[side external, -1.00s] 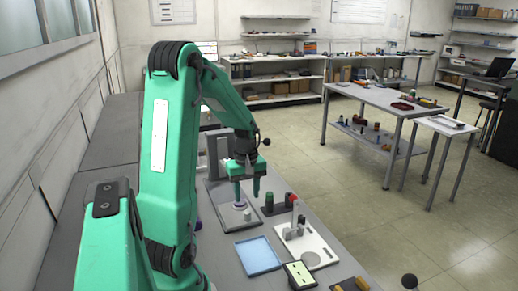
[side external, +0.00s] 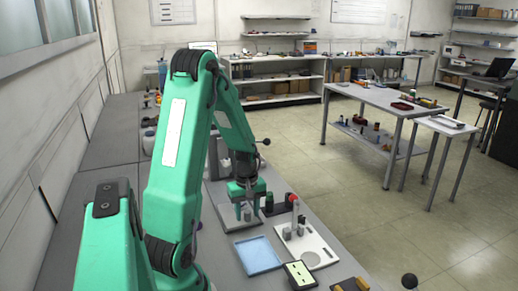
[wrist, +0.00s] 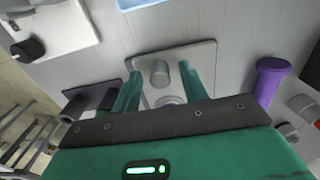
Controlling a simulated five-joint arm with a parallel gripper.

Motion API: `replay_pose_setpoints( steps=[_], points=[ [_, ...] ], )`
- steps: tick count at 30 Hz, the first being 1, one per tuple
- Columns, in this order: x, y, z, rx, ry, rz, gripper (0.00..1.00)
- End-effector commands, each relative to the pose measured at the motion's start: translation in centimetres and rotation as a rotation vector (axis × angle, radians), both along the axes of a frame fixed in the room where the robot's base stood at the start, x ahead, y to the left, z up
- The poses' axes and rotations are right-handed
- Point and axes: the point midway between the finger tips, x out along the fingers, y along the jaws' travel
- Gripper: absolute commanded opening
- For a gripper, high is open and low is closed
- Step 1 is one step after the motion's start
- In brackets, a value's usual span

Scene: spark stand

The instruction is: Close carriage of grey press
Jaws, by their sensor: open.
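The grey press (side external: 219,157) stands on the bench, its upright partly hidden behind my arm. A black ball knob (side external: 265,142) shows beside my arm. The press's flat base plate (side external: 228,222) lies under my gripper (side external: 248,212). My gripper is open and points down, with its fingers low over the plate. In the wrist view, my gripper (wrist: 160,92) has one finger on each side of a short grey cylinder (wrist: 160,72) on the plate. I cannot tell whether the fingers touch it. The carriage is hard to make out behind my gripper.
A white-based stand (side external: 313,240) with a red knob is to the right. A blue tray (side external: 258,256) and a dark panel with a pale face (side external: 299,274) lie nearer. A dark block (side external: 280,206) sits close beside my gripper. A purple cylinder (wrist: 270,80) stands right in the wrist view.

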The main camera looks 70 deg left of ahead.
Motion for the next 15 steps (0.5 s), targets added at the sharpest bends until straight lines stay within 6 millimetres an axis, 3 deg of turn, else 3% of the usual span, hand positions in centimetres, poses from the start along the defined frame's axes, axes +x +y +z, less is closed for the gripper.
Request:
replay_pose_setpoints(
  steps=[11,12,15],
  points=[
    [-0.02,-0.02,-0.53,0.0,0.0,0.0,0.43],
    [-0.02,-0.02,-0.53,0.0,0.0,0.0,0.41],
    [-0.02,-0.02,-0.52,0.0,0.0,0.0,0.22]
  ],
)
